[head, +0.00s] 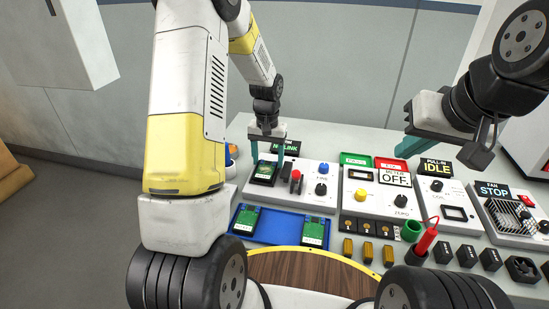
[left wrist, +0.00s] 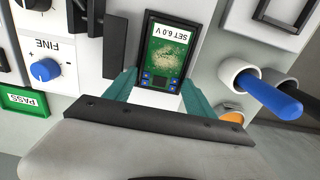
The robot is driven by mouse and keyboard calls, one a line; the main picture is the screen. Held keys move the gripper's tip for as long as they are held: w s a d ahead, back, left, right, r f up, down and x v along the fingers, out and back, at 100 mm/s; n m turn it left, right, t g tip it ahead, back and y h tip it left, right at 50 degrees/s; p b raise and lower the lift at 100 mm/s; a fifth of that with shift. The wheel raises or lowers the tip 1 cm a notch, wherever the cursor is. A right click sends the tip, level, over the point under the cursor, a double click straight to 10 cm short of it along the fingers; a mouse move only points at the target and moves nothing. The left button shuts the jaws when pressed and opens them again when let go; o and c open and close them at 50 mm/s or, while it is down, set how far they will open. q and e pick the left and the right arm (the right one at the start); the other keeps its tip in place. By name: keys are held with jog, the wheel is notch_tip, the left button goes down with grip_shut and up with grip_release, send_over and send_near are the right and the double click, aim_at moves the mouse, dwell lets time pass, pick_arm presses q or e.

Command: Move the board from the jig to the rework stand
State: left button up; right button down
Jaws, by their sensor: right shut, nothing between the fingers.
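A green board (head: 264,171) with a dark frame sits in the jig on a white panel at the back left. In the left wrist view the board (left wrist: 168,50) shows a "SET 6.0 V" label and a pale speckled patch. My left gripper (head: 267,155) is over the jig, fingers apart. In the left wrist view its teal fingers (left wrist: 160,82) are either side of the board's near end, with no clear contact. My right gripper (head: 405,149) is shut and empty above the back right panels. I cannot tell for sure which fixture is the rework stand.
A blue tray (head: 275,229) holds two green boards. Green (head: 355,159) and red (head: 391,164) signs stand behind the middle panel. A red probe (head: 427,238) stands in a holder. Several small black and yellow parts line the front right. A blue-tipped post (left wrist: 273,95) stands near my left gripper.

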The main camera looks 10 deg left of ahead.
aim_at(268, 162)
pick_arm(q)
jog(key=c, duration=1)
jog(key=shift+r, duration=2.05)
jog(key=shift+r, duration=1.45)
